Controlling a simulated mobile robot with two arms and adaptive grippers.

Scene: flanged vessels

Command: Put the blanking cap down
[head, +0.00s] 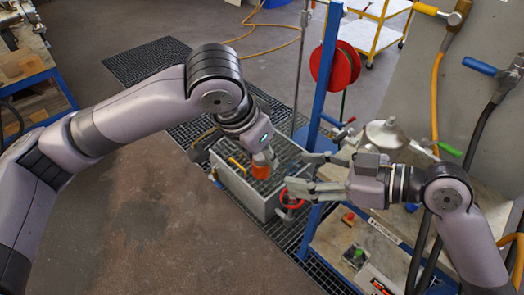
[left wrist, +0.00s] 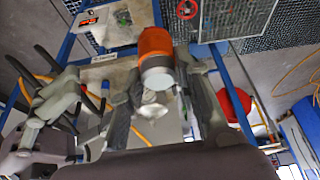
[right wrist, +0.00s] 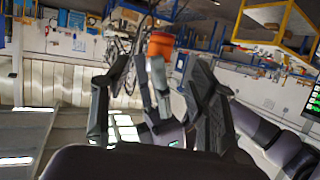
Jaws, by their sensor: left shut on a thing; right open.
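The orange blanking cap (head: 261,167) is at the tip of my left gripper (head: 264,157), over the grey open box in the head view. In the left wrist view the cap (left wrist: 155,42) has an orange upper part and a pale grey part, between the fingers of my left gripper (left wrist: 162,80), which is shut on it. My right gripper (head: 298,173) is open and empty, with its fingers pointing left towards the cap but apart from it. In the right wrist view the cap (right wrist: 160,45) shows beyond the open fingers of my right gripper (right wrist: 150,88).
The grey box (head: 237,191) stands below the cap with a yellow-handled tool (head: 237,165) inside. A red handwheel (head: 291,199) is at its right side. A bench (head: 335,244) with small red and green parts, a blue post (head: 322,75) and a red hose reel (head: 336,66) are close by.

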